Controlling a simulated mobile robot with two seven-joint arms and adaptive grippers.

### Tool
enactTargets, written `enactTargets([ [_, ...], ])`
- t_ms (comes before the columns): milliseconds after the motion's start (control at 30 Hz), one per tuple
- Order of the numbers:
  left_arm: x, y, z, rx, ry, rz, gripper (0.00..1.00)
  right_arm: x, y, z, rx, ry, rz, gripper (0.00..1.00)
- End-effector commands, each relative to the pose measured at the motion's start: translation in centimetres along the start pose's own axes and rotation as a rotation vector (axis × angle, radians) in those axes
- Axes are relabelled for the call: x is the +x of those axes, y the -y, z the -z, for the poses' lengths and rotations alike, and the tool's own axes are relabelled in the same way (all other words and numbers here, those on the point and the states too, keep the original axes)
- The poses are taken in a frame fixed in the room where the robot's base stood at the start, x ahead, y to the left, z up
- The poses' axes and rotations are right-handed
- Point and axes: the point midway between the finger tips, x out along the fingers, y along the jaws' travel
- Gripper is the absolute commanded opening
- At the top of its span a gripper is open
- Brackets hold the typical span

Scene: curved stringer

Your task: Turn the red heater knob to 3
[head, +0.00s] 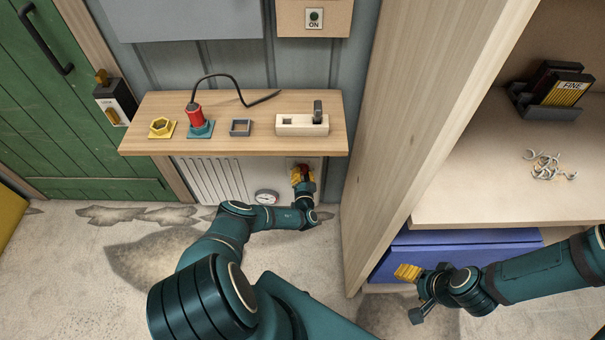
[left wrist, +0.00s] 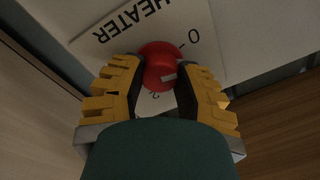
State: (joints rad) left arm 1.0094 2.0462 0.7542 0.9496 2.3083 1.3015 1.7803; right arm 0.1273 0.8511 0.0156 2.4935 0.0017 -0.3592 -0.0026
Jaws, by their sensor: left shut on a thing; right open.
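The red heater knob (left wrist: 158,62) sits on a white plate marked HEATER (left wrist: 135,22) in the left wrist view. A 0 and part of a 2 show around it, and a light mark shows on the knob. My left gripper (left wrist: 160,75) has its yellow fingers closed on both sides of the knob. In the head view, my left gripper (head: 302,174) is at the knob, below the wooden shelf, and mostly covers the plate. A 3 cannot be seen. My right gripper (head: 416,290) is open and empty, at the lower right before the blue drawer.
A round gauge (head: 266,197) is left of the knob. A tall wooden panel (head: 400,120) stands to the right.

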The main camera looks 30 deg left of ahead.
Motion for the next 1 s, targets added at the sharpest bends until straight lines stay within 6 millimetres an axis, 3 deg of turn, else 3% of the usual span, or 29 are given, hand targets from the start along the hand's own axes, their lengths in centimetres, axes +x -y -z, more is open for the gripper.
enactTargets([
  [1000, 0.01, 0.19, -0.23, 0.964, -0.063, 0.012, 0.00, 0.01, -0.01, 0.00, 0.000, 0.000, 0.000, 0.62],
])
